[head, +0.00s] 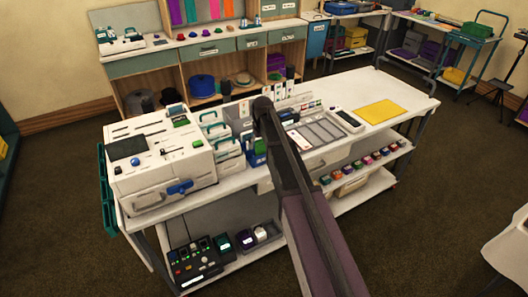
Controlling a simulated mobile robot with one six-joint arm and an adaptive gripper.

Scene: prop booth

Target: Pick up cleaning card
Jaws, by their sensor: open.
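I cannot single out the cleaning card for sure. Several small upright cards (300,93) stand near the middle of the white workbench (408,92), too small to read. My dark arm reaches up from the bottom and ends over the middle of the bench, covering part of it. My gripper does not show; the arm's end hides whatever is behind it. A white machine (160,171) with a blue knob stands at the bench's left end. White bins with teal handles (214,132) stand beside it, and a blue holder (257,158) is partly behind my arm.
A grey slotted tray (318,132), a small white device (347,121) and a flat yellow sheet (378,113) lie on the right part. Shelving (200,62) stands behind.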

